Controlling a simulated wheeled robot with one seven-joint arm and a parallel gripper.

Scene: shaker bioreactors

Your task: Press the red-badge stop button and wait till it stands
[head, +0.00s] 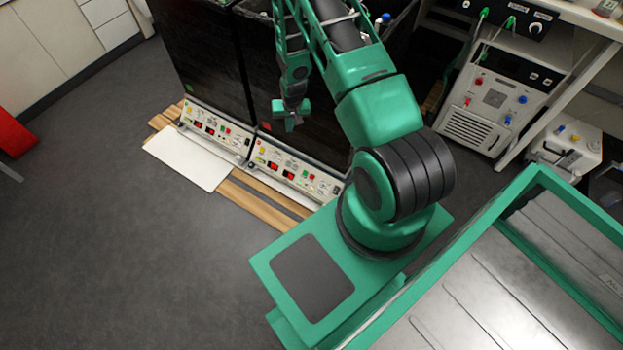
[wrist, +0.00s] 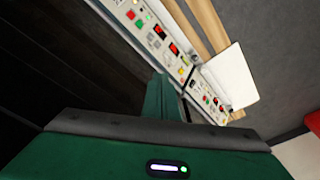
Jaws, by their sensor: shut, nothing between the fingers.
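Two dark shaker cabinets stand side by side in the head view, each with a light control panel along its lower front. The left panel (head: 215,131) and the right panel (head: 297,172) carry red displays and small coloured buttons, including red and green ones.
A white flat board (head: 188,160) lies before the left panel, by wooden slats (head: 258,205). Grey floor is clear at left, with a red object (head: 14,136) at the edge. At right stand a grey instrument (head: 490,102) and a bench.

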